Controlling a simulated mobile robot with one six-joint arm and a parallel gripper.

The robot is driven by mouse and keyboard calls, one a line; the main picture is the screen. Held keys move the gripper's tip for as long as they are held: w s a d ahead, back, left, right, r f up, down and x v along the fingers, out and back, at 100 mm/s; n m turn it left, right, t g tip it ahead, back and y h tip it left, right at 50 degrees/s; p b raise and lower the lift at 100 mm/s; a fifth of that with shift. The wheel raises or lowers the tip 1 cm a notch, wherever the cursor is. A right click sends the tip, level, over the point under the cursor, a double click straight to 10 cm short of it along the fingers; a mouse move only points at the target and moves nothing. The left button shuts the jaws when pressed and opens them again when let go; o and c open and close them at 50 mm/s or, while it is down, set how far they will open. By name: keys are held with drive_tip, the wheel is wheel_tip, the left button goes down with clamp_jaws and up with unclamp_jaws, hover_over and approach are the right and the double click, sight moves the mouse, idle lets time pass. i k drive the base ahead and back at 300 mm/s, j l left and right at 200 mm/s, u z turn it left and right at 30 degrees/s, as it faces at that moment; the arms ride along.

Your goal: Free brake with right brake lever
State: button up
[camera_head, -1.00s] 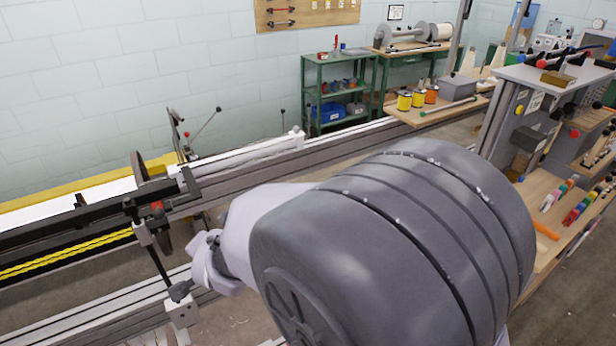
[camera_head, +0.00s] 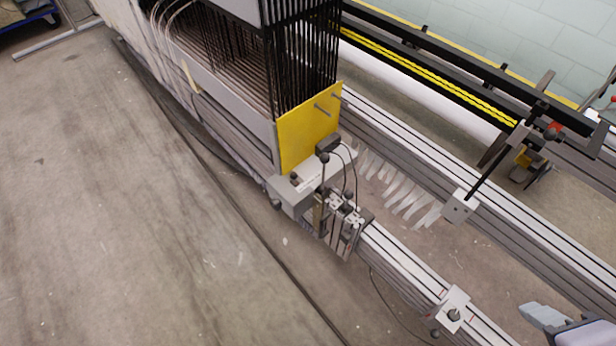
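Part of my gripper (camera_head: 540,314) shows at the lower right corner, pale lavender and grey, apart from the machine. Its fingers are too cut off and small to tell open from shut. A dark slanted rod (camera_head: 488,172) rises from a light clamp block (camera_head: 458,207) on the rail at right. A dark wheel (camera_head: 533,174) with a yellow part stands behind the rod's top. A thin lever (camera_head: 611,80) is cut by the right edge. I cannot tell for certain which of these is the right brake lever.
A frame of black vertical bars with a yellow end plate (camera_head: 308,130) stands at upper middle. Long grey rails (camera_head: 405,262) run down to the right, with a cable below. Thin pale strips (camera_head: 402,190) hang beside the rails. The floor (camera_head: 130,230) at left is open.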

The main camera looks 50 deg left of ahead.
sight(348, 194)
drive_tip(key=u, duration=1.65)
drive_tip(key=i+l+u, duration=0.3)
drive_tip(key=u, duration=0.15)
drive_tip(key=i+l+u, duration=0.4)
